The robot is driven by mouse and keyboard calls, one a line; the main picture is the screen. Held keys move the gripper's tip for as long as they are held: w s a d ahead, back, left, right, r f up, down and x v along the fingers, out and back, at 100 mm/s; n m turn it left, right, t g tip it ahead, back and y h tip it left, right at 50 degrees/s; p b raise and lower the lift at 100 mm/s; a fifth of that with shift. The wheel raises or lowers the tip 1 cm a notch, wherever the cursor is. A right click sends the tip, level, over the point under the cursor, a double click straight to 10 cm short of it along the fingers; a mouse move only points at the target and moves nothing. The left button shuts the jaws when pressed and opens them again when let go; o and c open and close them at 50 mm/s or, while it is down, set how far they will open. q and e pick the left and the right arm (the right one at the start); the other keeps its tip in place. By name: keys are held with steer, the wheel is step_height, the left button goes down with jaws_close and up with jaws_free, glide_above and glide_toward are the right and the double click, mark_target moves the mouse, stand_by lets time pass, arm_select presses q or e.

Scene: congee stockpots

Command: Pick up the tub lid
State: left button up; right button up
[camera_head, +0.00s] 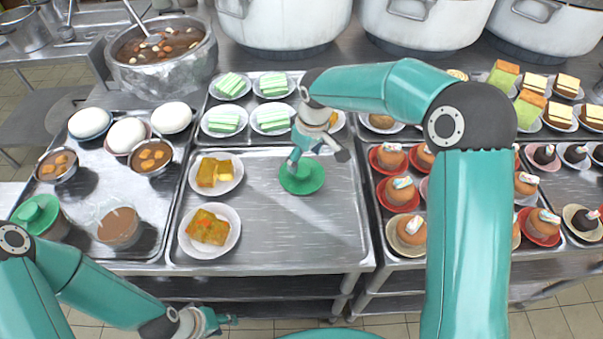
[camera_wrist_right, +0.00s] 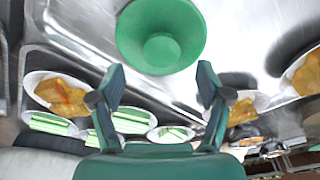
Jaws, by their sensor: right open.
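The tub lid (camera_head: 303,183) is a round green disc with a raised middle, lying on the metal tray in the head view. It also shows at the top of the right wrist view (camera_wrist_right: 160,20), just beyond the fingertips. My right gripper (camera_head: 318,158) is open and empty above the lid's far side, partly covering it. In the wrist view its two fingers (camera_wrist_right: 161,76) are spread, with the lid beyond them. My left gripper (camera_head: 212,320) is low at the bottom, in front of the counter's edge; its finger opening is unclear.
Plates of yellow cake (camera_head: 208,228) stand left of the lid, and green striped cakes (camera_head: 225,121) behind it. Another green lid (camera_head: 37,213) sits on a tub at far left. Brown buns (camera_head: 397,191) stand to the right. The tray (camera_head: 300,235) is bare in front of the lid.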

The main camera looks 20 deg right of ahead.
mark_target(302, 170)
steer(key=shift+w+a+f+p, duration=0.15)
steer(key=shift+f+p, duration=0.05)
steer(key=shift+f, duration=0.95)
steer(key=shift+w+a+f+p, duration=0.1)
steer(key=shift+f+p, duration=0.1)
steer(key=shift+f, duration=0.95)
steer(key=c, duration=0.9)
